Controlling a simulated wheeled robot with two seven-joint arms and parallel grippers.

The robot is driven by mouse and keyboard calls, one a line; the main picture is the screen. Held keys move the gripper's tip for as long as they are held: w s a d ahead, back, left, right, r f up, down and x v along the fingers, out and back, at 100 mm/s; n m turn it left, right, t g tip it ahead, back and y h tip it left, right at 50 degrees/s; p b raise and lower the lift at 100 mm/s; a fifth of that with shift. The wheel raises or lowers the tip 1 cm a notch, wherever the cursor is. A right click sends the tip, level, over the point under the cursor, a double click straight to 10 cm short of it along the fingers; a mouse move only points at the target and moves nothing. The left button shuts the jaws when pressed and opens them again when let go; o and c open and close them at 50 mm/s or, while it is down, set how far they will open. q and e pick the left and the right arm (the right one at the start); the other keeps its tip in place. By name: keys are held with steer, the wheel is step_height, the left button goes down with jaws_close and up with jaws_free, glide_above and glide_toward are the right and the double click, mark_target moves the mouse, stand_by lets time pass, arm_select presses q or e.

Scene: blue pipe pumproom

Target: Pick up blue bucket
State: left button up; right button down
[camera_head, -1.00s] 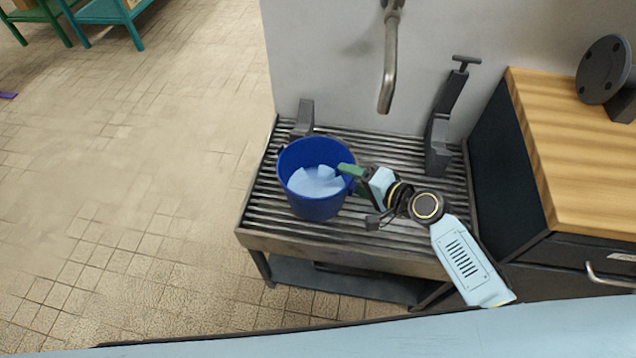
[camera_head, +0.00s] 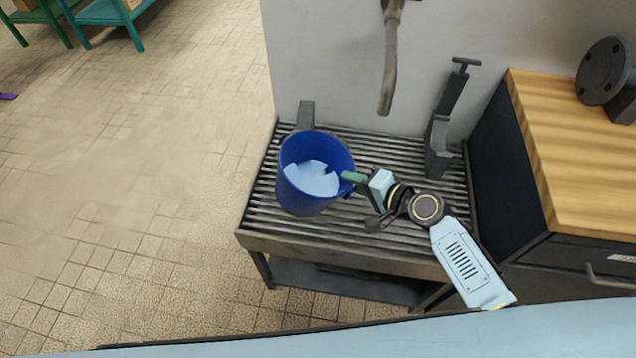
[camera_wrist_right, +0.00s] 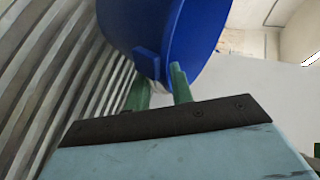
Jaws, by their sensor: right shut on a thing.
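The blue bucket (camera_head: 303,196) is over the slatted metal rack (camera_head: 262,238), tilted, with pale blue contents inside. In the right wrist view the green fingers (camera_wrist_right: 160,88) are on either side of a part of the blue bucket (camera_wrist_right: 190,30). The bucket hides where its bottom meets the slats, so I cannot tell how far it is off them. My left gripper is not in view.
A grey spout (camera_head: 388,70) hangs from the wall above the rack. A dark upright bracket (camera_head: 440,140) stands at the rack's right, and a smaller dark block (camera_head: 306,113) stands behind the bucket. A wood-topped cabinet (camera_head: 570,160) is to the right. The tiled floor (camera_head: 140,190) is clear on the left.

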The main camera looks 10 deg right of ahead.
steer(key=shift+w+d+r, duration=0.1)
stand_by(0.7)
steer(key=shift+w+r, duration=0.1)
steer(key=shift+r, duration=0.25)
